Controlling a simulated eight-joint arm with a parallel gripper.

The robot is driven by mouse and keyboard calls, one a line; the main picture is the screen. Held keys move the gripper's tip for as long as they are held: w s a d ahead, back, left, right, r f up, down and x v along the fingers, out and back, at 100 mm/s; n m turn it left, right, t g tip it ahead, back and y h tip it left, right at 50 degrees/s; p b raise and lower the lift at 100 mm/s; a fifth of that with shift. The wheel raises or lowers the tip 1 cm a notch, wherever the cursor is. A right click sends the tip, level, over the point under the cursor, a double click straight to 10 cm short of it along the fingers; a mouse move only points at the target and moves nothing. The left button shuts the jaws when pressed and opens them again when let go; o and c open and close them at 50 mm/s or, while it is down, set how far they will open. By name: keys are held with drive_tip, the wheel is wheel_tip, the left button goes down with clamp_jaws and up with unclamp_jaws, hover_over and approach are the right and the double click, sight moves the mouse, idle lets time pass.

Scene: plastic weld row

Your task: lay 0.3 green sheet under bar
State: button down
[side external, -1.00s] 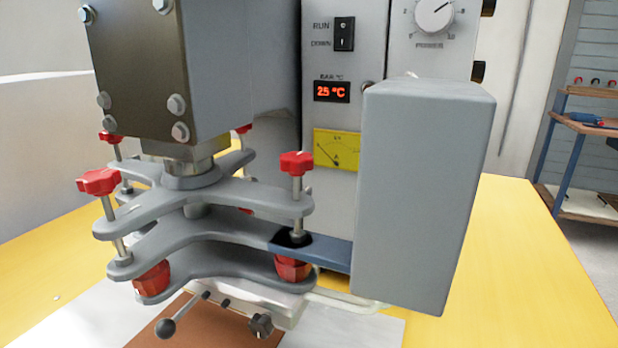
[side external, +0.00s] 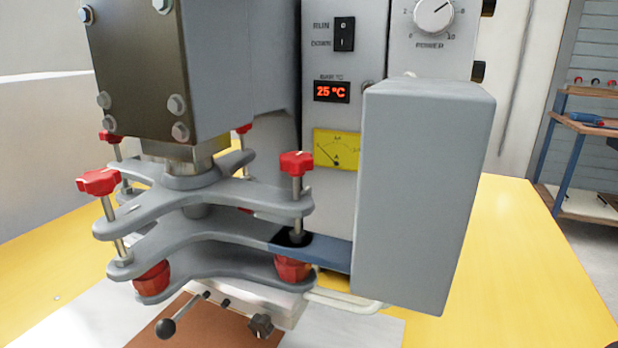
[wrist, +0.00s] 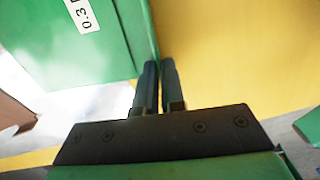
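In the wrist view my gripper (wrist: 160,80) has its two dark fingers close together, with a thin gap between them. Green material (wrist: 135,35) lies at upper left, and its right edge runs down to the fingertips. I cannot tell whether the fingers grip that edge. A white label (wrist: 84,14) reading 0.3 is on the green surface to the left. In the side view the press has a grey bar holder (side external: 205,265) with red knobs, above a brown pad (side external: 215,325). My gripper and the green sheet are not in the side view.
A large grey box (side external: 415,200) stands right of the press head. A small lever with a dark ball (side external: 166,329) sticks out low in front. The yellow table top (side external: 520,250) is clear at right. The display (side external: 332,91) reads 25 °C.

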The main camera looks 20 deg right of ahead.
drive_tip(key=w+d+r+m, duration=0.1)
drive_tip(key=w+d+m, duration=0.1)
drive_tip(key=d+m, duration=0.1)
drive_tip(key=w+d+r+m, duration=0.1)
drive_tip(key=w+d+m, duration=0.1)
drive_tip(key=d+m, duration=0.1)
drive_tip(key=w+d+r+m, duration=0.1)
drive_tip(key=w+d+m, duration=0.2)
drive_tip(key=d+m, duration=0.1)
drive_tip(key=shift+d+r, duration=0.3)
drive_tip(key=shift+d, duration=0.45)
drive_tip(key=w+d+r+m, duration=0.2)
drive_tip(key=d+r+m, duration=0.4)
drive_tip(key=d+m, duration=0.5)
drive_tip(key=w+d+m, duration=0.8)
drive_tip(key=d, duration=0.1)
drive_tip(key=d+r+m, duration=0.3)
drive_tip(key=d+r, duration=0.7)
drive_tip(key=r, duration=0.3)
drive_tip(key=m, duration=0.1)
hover_over(483, 267)
wheel_tip(483, 267, down, 4)
wheel_tip(483, 267, down, 20)
drive_tip(key=shift+f, duration=0.1)
